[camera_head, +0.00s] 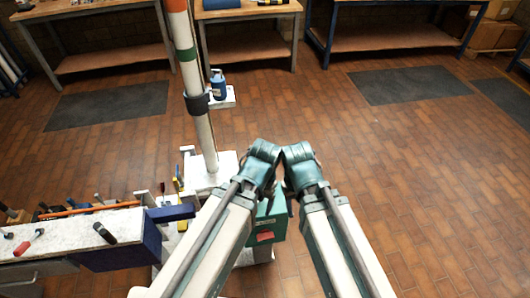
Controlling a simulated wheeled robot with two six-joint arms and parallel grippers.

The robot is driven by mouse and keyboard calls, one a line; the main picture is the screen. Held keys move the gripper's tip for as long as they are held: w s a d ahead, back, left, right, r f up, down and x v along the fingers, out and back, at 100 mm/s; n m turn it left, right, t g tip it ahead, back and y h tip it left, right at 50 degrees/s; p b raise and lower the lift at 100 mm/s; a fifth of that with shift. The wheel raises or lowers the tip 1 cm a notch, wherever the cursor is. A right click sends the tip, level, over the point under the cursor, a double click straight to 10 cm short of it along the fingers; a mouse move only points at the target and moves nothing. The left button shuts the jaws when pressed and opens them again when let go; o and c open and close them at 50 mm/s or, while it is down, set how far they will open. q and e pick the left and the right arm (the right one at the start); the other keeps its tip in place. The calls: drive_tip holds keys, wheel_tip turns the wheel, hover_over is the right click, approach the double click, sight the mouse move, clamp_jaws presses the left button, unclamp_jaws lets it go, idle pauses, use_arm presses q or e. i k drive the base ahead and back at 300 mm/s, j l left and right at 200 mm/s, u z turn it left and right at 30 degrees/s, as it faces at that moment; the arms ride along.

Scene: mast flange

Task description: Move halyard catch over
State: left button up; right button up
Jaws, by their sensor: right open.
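A pale mast (203,130) with green and orange bands stands upright on a white base plate (210,173), left of centre. A black collar (197,103) wraps around the mast. Beside it, a small white shelf (224,101) carries a blue fitting (218,88); I cannot tell which part is the halyard catch. My right gripper (297,153) is open at the end of the right arm, right of the mast and apart from it. My left arm ends close beside it, near the mast's base; its jaws do not show clearly.
A white-topped workbench (70,235) with hand tools and a blue end stands at lower left. A teal box (266,225) with a red part shows between my arms. Workbenches (115,60) line the back wall. Dark mats (412,85) lie on the brick floor, which is clear at right.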

sight(264, 234)
drive_tip(key=k+l, duration=1.05)
drive_tip(key=k, duration=0.15)
